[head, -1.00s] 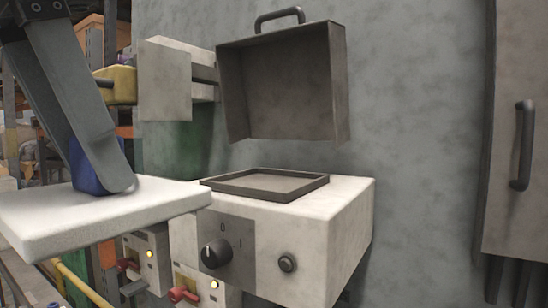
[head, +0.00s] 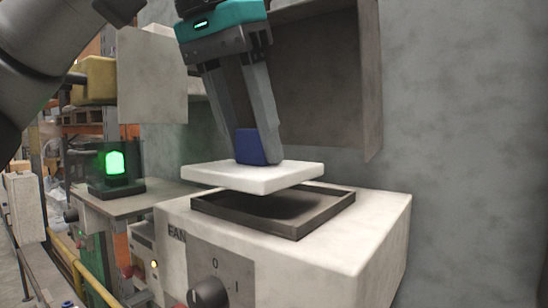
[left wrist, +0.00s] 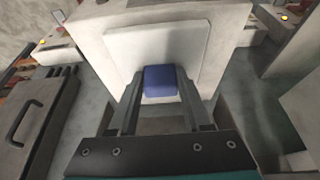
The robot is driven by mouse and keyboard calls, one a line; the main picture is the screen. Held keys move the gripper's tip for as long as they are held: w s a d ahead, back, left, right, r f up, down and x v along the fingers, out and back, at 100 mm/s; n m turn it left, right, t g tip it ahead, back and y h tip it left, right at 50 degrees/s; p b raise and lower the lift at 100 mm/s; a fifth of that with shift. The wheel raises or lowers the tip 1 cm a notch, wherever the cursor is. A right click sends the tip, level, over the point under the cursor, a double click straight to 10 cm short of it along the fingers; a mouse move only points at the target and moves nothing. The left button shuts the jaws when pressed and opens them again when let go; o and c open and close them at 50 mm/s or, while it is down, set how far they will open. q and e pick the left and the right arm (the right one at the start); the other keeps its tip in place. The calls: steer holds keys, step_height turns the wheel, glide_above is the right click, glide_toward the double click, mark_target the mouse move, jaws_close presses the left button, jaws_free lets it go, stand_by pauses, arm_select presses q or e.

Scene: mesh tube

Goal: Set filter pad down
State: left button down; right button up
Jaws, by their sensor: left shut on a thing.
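The filter pad is a flat white slab (head: 215,174) with a blue block-shaped grip (head: 258,146) on top. My left gripper (head: 256,158) is shut on the blue grip and holds the pad level, a little above a dark shallow square frame (head: 322,211). The frame lies on top of a white machine housing (head: 340,245). The pad covers the back left part of the frame from the head view. In the left wrist view the white pad (left wrist: 125,45) and blue grip (left wrist: 160,82) sit between my fingers. My right gripper is out of view.
A raised dark hood (head: 330,90) stands open behind the frame, near my left gripper. The housing front has a black knob (head: 208,292). A green lit lamp (head: 115,162) stands on a side table to the left. The grey wall (head: 460,130) at right is bare.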

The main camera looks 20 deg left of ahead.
mark_target(247, 166)
arm_select(q)
steer(key=w, duration=0.2)
steer(key=w+d, duration=0.1)
steer(key=w, duration=0.1)
steer(key=shift+d+p, duration=0.2)
steer(key=shift+p, duration=0.15)
steer(key=shift+f, duration=1.7)
steer(key=shift+f, duration=0.2)
steer(key=shift+c, duration=1.7)
jaws_free()
steer(key=shift+r, duration=0.2)
steer(key=shift+r, duration=0.2)
steer(key=v, duration=1.1)
steer(key=shift+s+r, duration=0.25)
